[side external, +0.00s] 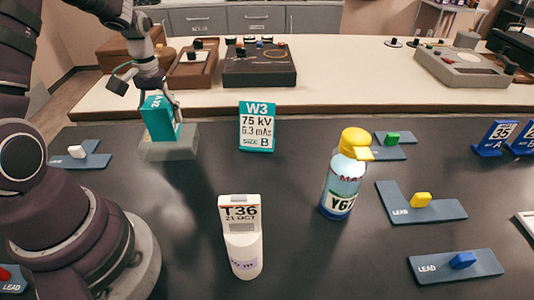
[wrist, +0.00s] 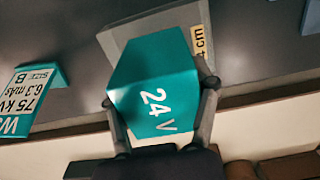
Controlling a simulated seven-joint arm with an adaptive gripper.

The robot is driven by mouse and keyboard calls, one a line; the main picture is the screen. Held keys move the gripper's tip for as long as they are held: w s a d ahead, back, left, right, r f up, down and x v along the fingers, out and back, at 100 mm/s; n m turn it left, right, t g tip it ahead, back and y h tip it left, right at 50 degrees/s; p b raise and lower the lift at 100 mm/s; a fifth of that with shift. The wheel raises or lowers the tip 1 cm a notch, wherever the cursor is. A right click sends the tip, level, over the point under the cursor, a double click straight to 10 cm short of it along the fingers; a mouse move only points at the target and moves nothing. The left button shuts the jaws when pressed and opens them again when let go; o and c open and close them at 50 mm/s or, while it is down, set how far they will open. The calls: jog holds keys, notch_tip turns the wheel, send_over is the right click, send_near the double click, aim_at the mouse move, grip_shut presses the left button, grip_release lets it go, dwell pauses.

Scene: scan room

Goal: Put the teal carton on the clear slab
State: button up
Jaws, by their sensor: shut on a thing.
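The teal carton (side external: 160,118) is upright at the left in the side external view. It also shows in the wrist view (wrist: 152,85), with "24 V" printed on it. My gripper (side external: 172,97) is shut on the carton, with one finger on each side of it in the wrist view (wrist: 158,92). The clear slab (side external: 169,146) looks pale grey and lies on the dark table directly under the carton; its edge and a "4 cm" label show in the wrist view (wrist: 135,32). The carton's bottom appears at the slab's top, but I cannot tell whether they touch.
A teal W3 sign (side external: 257,127) stands right of the slab. A white T36 bottle (side external: 242,240) and a blue spray bottle (side external: 343,185) with a yellow top stand nearer. Blue lead markers (side external: 440,212) lie at right, another (side external: 85,160) left of the slab.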

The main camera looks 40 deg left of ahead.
jog(key=o, duration=1.1)
jog(key=shift+f, duration=0.1)
jog(key=shift+o, duration=0.2)
notch_tip(320, 180, up, 12)
jog(key=shift+d+r, duration=0.15)
jog(key=shift+r, duration=0.1)
jog(key=s+d+m+t, duration=0.2)
jog(key=s+d+m, duration=0.1)
jog(key=d, duration=0.5)
jog(key=s+d+r+m+t, duration=0.1)
jog(key=s+d+m+t, duration=0.2)
jog(key=d+m, duration=0.3)
jog(key=d, duration=0.3)
jog(key=shift+s+r+t, duration=0.3)
jog(key=shift+s, duration=0.05)
jog(key=shift+d, duration=0.1)
